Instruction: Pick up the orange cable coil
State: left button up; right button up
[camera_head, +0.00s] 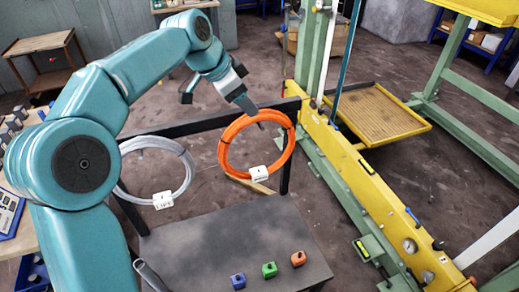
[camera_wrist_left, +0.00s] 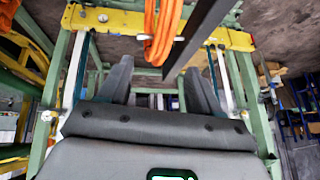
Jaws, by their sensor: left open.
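The orange cable coil (camera_head: 226,150) hangs upright from the right part of a dark rail, with a white tag at its bottom. My left gripper (camera_head: 217,101) is at the coil's upper left, and one finger overlaps the coil's top in the head view. In the left wrist view the orange coil (camera_wrist_left: 162,30) shows at the top, beyond the open fingers of my left gripper (camera_wrist_left: 160,82), with nothing between them. I cannot tell whether a finger touches the coil. My right gripper is not in view.
A grey-white coil (camera_head: 125,177) hangs on the same rail (camera_head: 205,124) at the left. A yellow and green frame (camera_head: 365,190) stands close at the right.

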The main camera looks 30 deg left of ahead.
pick_arm(q)
jog(key=shift+d+f, duration=0.15)
jog(key=shift+f, duration=0.05)
jog(key=p+x, duration=0.1)
jog(key=x, duration=0.4)
jog(key=shift+w+f+p, duration=0.1)
jog(key=shift+w+p, duration=0.25)
jog(key=shift+w, duration=0.1)
jog(key=shift+s+r, duration=0.25)
jog(key=shift+s, duration=0.35)
jog(key=shift+w+f, duration=0.25)
jog(key=shift+w, duration=0.15)
jog(key=c, duration=1)
grip_shut()
jog(key=shift+s, duration=0.1)
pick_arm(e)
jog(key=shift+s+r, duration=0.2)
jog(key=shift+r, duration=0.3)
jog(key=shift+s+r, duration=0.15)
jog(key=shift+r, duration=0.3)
pick_arm(q)
jog(key=shift+r, duration=0.2)
